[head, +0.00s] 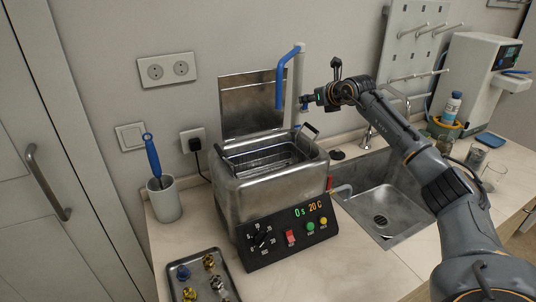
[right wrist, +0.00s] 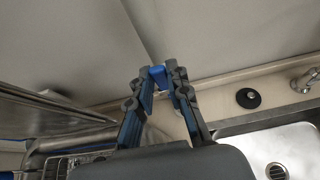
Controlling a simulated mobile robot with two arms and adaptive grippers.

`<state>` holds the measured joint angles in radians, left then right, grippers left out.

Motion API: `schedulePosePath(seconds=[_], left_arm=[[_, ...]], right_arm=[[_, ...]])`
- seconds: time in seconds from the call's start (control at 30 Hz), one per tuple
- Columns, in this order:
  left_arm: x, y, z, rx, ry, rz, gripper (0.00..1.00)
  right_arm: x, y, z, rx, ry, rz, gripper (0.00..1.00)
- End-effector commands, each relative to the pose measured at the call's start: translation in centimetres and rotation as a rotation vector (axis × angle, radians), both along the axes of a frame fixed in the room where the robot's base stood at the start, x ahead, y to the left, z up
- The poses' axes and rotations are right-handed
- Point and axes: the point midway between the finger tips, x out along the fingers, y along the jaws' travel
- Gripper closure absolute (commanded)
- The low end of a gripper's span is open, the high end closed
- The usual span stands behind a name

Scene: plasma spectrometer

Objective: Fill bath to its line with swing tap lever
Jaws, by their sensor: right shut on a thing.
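The steel bath (head: 228,190) stands on the counter with its lid raised and a wire basket (head: 262,155) inside. I cannot make out any water or the fill line. A pale tap column (head: 299,75) rises behind the bath, and its blue spout (head: 281,85) hangs over the bath's back part. My right gripper (head: 304,101) is beside the column, at the bath's back right. In the right wrist view the fingers (right wrist: 160,78) are shut on a small blue piece, the tap lever (right wrist: 158,74). The lever is mostly hidden in the head view. My left gripper is out of view.
A sink (head: 381,215) lies right of the bath. A tray of small parts (head: 184,268) lies front left, beside a cup (head: 164,203) with a blue-handled tool. A white machine (head: 470,70) and glassware stand back right.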

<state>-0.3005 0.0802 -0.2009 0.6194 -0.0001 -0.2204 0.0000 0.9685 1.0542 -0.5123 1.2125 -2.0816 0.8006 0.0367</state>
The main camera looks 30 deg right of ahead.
Motion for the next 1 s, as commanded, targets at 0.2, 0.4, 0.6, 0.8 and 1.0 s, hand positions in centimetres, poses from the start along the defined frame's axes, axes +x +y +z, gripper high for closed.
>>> schedulePosePath(seconds=[0.2, 0.4, 0.6, 0.8, 1.0], left_arm=[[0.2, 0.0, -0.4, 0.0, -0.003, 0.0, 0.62], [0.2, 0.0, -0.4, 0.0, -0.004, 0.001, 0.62], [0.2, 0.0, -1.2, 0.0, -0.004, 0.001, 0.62], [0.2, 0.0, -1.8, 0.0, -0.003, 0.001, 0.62], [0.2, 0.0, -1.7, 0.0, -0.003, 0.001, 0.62]], right_arm=[[-0.5, 0.1, -0.4, 0.0, 0.009, 0.0, 0.94], [-0.5, 0.1, -0.5, 0.0, 0.009, 0.0, 0.94], [-1.0, 0.1, -0.9, 0.0, 0.009, 0.0, 0.94], [-1.7, 0.2, -1.1, -0.001, 0.011, 0.0, 0.94], [-1.7, 0.2, -1.0, 0.0, 0.011, 0.0, 0.94]])
